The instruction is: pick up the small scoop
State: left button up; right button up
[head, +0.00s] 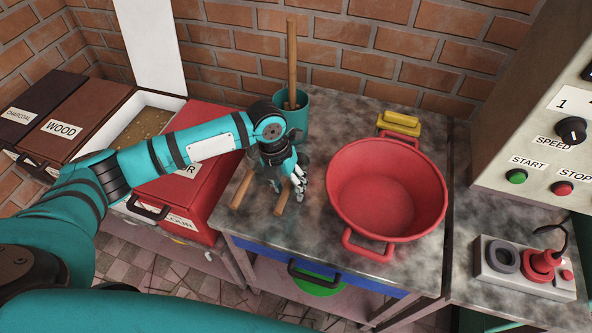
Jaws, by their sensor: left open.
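My left gripper (288,189) is open and points down over the grey stone-topped table (335,110), left of the red basin. Two wooden handles lie by it: one (242,189) to its left, and one (283,193) right at its fingers. They look like scoop handles, but the gripper hides their far ends, so I cannot tell which is the small scoop. I cannot tell whether the fingers touch the nearer handle. My right gripper is not in view.
A red two-handled basin (387,192) fills the table's right side, with a yellow block (399,122) behind it. A teal pot (294,118) holding wooden sticks stands at the back. Labelled bins, including a dark red one (68,122), stand left. A control panel (545,150) is right.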

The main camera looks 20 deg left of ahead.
pick_arm(q)
jog(key=shift+c, duration=0.4)
grip_shut()
